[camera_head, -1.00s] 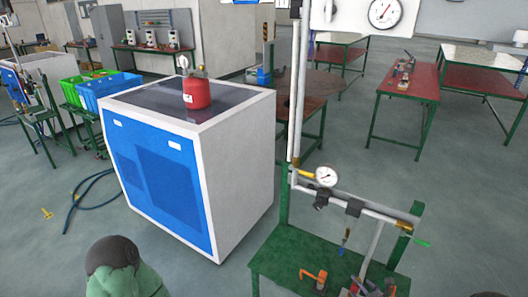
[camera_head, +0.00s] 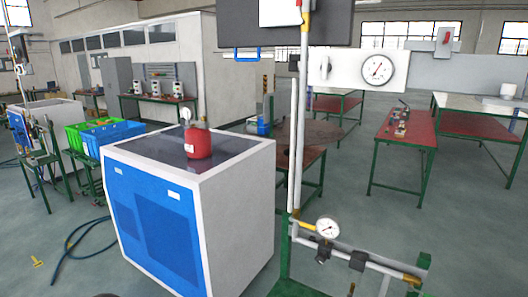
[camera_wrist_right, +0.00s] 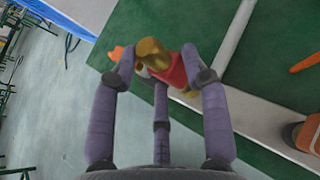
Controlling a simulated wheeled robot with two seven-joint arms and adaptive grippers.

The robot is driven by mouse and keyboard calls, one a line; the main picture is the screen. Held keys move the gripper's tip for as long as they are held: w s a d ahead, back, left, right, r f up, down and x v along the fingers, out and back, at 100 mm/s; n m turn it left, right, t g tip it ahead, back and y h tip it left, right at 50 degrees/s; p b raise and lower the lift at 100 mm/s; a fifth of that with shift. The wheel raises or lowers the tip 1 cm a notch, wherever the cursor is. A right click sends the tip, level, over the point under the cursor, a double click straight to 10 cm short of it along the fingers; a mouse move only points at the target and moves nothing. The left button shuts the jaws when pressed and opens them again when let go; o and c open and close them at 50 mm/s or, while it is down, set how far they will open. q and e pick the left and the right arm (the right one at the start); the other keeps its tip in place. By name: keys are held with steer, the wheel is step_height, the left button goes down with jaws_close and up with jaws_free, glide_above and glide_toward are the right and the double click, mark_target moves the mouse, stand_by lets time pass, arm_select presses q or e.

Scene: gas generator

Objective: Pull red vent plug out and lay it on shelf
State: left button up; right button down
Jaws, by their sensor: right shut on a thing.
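In the right wrist view my right gripper (camera_wrist_right: 166,72) is shut on a red and brass piece (camera_wrist_right: 173,70) that looks like the red vent plug. The fingers partly cover it. It is over the edge of a green surface (camera_wrist_right: 285,35); I cannot tell whether it touches anything there. In the head view the green stand (camera_head: 287,288) with pipes and a small gauge (camera_head: 328,228) is at the bottom right, and most of its flat top is cut off. Neither gripper shows in the head view.
A blue and white cabinet (camera_head: 248,195) stands left of the stand with a red canister (camera_head: 198,143) on top. In the wrist view a grey pipe (camera_wrist_right: 232,35), a light bar (camera_wrist_right: 270,125) and an orange part (camera_wrist_right: 305,135) lie near the gripper. Red-topped tables (camera_head: 400,130) stand behind.

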steer(key=shift+w+d+r, duration=0.15)
steer(key=shift+r, duration=0.25)
steer(key=shift+w+d+r, duration=0.1)
steer(key=shift+d+r, duration=0.05)
steer(key=shift+r, duration=0.2)
steer(key=shift+r+p, duration=0.2)
steer(key=shift+p, duration=0.2)
steer(key=shift+a+r+p, duration=0.15)
steer(key=shift+r+p, duration=0.1)
steer(key=shift+p, duration=0.1)
steer(key=shift+s+r+p, duration=0.15)
steer(key=shift+r+p, duration=0.3)
steer(key=shift+r, duration=0.1)
steer(key=shift+r+p, duration=0.65)
steer(key=shift+r, duration=0.25)
step_height(320, 180, up, 3)
steer(key=shift+a+f+p, duration=0.1)
steer(key=shift+f+p, duration=0.05)
steer(key=shift+p, duration=0.8)
